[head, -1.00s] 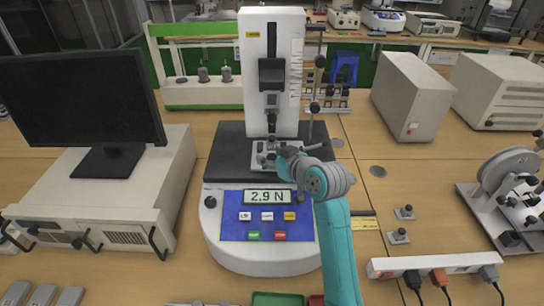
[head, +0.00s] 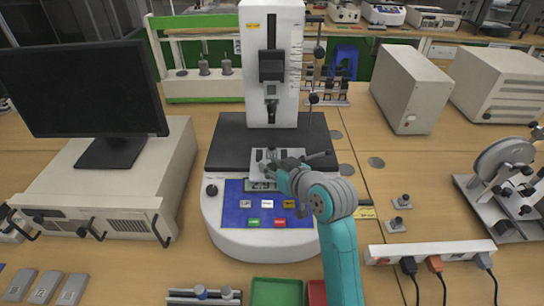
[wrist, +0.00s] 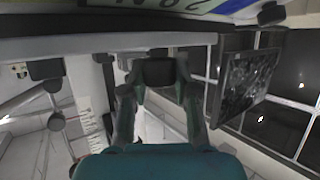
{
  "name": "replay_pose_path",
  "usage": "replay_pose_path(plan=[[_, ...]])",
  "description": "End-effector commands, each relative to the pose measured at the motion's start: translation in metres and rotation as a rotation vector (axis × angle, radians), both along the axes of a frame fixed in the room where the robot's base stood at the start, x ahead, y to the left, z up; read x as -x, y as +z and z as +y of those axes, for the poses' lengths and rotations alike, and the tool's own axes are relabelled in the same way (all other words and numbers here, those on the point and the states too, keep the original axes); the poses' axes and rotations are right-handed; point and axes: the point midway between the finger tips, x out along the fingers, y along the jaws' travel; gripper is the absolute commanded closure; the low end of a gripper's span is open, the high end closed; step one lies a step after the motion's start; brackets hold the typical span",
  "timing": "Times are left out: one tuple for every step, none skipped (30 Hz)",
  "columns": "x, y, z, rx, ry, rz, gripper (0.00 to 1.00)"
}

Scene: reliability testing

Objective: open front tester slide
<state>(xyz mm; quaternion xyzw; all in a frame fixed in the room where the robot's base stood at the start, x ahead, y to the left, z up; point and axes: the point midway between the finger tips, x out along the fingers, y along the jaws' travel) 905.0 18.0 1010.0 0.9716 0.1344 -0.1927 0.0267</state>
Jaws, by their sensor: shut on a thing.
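The tester (head: 260,215) is a white stand with a black deck, a tall column and a blue button panel. The display (wrist: 185,6) shows partly at the top there.
A monitor (head: 85,90) on a beige case stands left. Green (head: 277,292) and red bins lie in front. A power strip (head: 430,253) with plugs and a reel device (head: 500,170) are at right. The dark deck (head: 225,145) behind the slide is bare.

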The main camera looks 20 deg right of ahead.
Motion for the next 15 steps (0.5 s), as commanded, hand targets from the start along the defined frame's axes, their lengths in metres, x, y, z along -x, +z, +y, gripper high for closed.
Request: replay_pose_path(plan=[[0.0038, -0.0009, 0.0011, 0.000, 0.000, 0.002, 1.00], [0.0048, -0.0006, 0.0014, 0.000, 0.000, 0.002, 1.00], [0.0055, -0.0006, 0.0016, 0.000, 0.000, 0.002, 1.00], [0.0056, -0.0005, 0.0016, 0.000, 0.000, 0.002, 1.00], [0.0056, -0.0005, 0.0015, 0.000, 0.000, 0.002, 1.00], [0.0055, -0.0006, 0.0015, 0.000, 0.000, 0.002, 1.00], [0.0054, -0.0006, 0.0015, 0.000, 0.000, 0.002, 1.00], [0.0054, -0.0006, 0.0015, 0.000, 0.000, 0.002, 1.00], [0.0053, -0.0007, 0.0015, 0.000, 0.000, 0.002, 1.00], [0.0053, -0.0007, 0.0015, 0.000, 0.000, 0.002, 1.00], [0.0053, -0.0007, 0.0014, 0.000, 0.000, 0.003, 0.68], [0.0053, -0.0007, 0.0014, 0.000, 0.000, 0.003, 0.58], [0.0053, -0.0007, 0.0014, 0.000, 0.000, 0.002, 0.51], [0.0053, -0.0006, 0.0014, 0.000, 0.000, 0.002, 0.44], [0.0053, -0.0006, 0.0014, 0.000, 0.000, 0.002, 0.44]])
